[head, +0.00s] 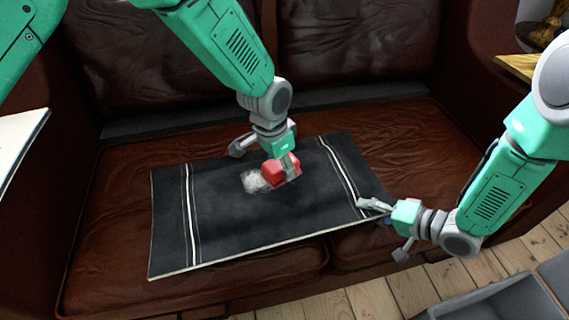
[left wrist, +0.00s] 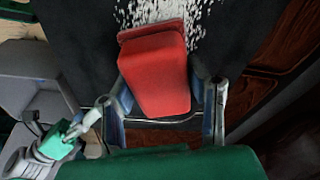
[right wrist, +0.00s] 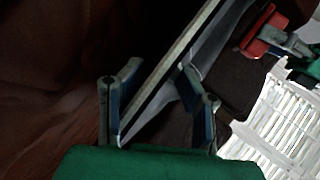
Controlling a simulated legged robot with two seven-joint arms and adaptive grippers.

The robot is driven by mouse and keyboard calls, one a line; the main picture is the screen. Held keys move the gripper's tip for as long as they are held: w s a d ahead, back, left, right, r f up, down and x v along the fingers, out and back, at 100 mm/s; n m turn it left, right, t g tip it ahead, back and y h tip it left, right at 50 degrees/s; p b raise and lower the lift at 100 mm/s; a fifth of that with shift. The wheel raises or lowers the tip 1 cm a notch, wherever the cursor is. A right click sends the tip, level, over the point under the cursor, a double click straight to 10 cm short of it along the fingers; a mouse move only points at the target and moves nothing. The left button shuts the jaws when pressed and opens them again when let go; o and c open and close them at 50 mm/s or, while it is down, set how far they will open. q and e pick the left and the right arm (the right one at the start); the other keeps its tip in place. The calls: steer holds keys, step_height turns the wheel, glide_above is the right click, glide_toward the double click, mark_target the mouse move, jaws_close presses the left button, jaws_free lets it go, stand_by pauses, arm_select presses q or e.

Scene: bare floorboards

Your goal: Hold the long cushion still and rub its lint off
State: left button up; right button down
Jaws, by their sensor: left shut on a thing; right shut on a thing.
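The long cushion (head: 225,220), dark with white stripes near both ends, lies flat on the sofa seat. White lint (head: 254,182) is clumped near its middle; it shows as loose flecks in the left wrist view (left wrist: 160,12). My left gripper (head: 284,167) is shut on a red brush-like block (head: 275,172), resting at the lint's right edge. The block fills the space between the fingers in the left wrist view (left wrist: 155,75). My right gripper (head: 388,226) is shut on the cushion's front right edge, which runs between its fingers in the right wrist view (right wrist: 165,75).
The brown leather sofa (head: 110,165) has a backrest behind the cushion and an armrest on each side. Floorboards (head: 375,300) show in front. A grey object (head: 510,300) stands at the lower right. A wooden surface (head: 515,66) is at the right edge.

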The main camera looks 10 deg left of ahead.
mark_target(246, 182)
arm_select(q)
steer(key=shift+s+a, duration=0.65)
steer(key=shift+a, duration=0.65)
steer(key=shift+s+a, duration=0.6)
steer(key=shift+a, duration=0.7)
steer(key=shift+s+a, duration=0.65)
steer(key=shift+a, duration=0.65)
arm_select(e)
steer(key=shift+s+d+f, duration=0.1)
steer(key=shift+d+f, duration=0.15)
arm_select(q)
steer(key=shift+w+d, duration=0.8)
steer(key=shift+d, duration=0.8)
steer(key=shift+w+d, duration=0.75)
steer(key=shift+d, duration=0.9)
steer(key=shift+w+d, duration=0.8)
steer(key=shift+d, duration=0.8)
steer(key=shift+s+a, duration=0.8)
steer(key=shift+a, duration=0.85)
steer(key=shift+s+a, duration=0.75)
steer(key=shift+a, duration=0.9)
steer(key=shift+s+a, duration=0.8)
steer(key=shift+a, duration=0.85)
step_height(246, 182, up, 2)
steer(key=shift+r, duration=0.1)
step_height(246, 182, up, 6)
steer(key=shift+f, duration=0.1)
